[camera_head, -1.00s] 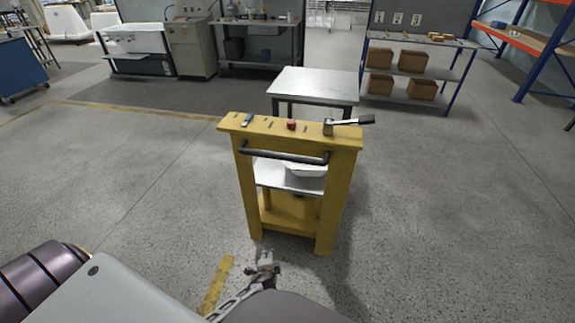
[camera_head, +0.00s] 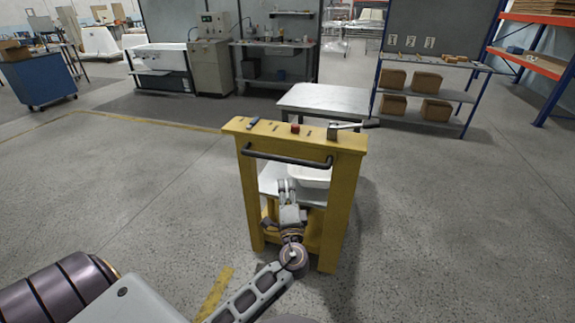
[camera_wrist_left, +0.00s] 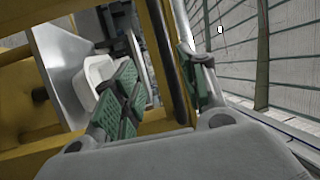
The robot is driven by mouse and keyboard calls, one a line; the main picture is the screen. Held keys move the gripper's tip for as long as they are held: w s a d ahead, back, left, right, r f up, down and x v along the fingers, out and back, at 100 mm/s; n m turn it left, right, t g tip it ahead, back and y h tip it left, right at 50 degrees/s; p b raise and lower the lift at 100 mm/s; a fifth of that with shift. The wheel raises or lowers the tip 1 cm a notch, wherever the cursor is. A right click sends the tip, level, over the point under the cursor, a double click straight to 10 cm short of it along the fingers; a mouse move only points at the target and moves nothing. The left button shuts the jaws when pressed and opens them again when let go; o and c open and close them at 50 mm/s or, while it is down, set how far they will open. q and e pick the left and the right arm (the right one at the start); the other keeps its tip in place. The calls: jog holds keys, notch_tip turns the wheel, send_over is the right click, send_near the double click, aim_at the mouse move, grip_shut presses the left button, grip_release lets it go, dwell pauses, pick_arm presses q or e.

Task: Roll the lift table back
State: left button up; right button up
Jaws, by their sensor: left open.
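The lift table is a yellow frame (camera_head: 345,210) standing upright in the middle of the head view. A dark bar handle (camera_head: 285,158) runs across its near face below the top beam. My left gripper (camera_head: 286,184) is open and empty, in front of the frame and just below the handle. In the left wrist view the dark bar (camera_wrist_left: 164,55) shows between the two green-padded fingers (camera_wrist_left: 160,85); whether they touch it, I cannot tell. A white tub (camera_head: 315,178) sits on the grey platform inside the frame. My right gripper is not in view.
A grey-topped table (camera_head: 325,98) stands just behind the frame. A shelf with cardboard boxes (camera_head: 437,110) is at the back right, a blue cabinet (camera_head: 38,80) at the far left. Open concrete floor (camera_head: 130,190) lies on both sides. A yellow floor line (camera_head: 215,292) is near.

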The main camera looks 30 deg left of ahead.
aim_at(284, 162)
pick_arm(q)
jog(key=shift+r, duration=0.3)
jog(key=x, duration=1.1)
jog(key=shift+w+a+r+p, duration=0.1)
jog(key=shift+w+a+p, duration=0.1)
jog(key=shift+p, duration=0.2)
jog(key=shift+w+a, duration=0.25)
jog(key=shift+w, duration=0.05)
jog(key=shift+w+a+r, duration=0.15)
jog(key=shift+w+a, duration=0.25)
jog(key=shift+w, duration=0.1)
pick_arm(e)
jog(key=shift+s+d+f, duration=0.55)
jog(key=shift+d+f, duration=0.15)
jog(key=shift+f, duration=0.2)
pick_arm(q)
jog(key=c, duration=0.7)
grip_shut()
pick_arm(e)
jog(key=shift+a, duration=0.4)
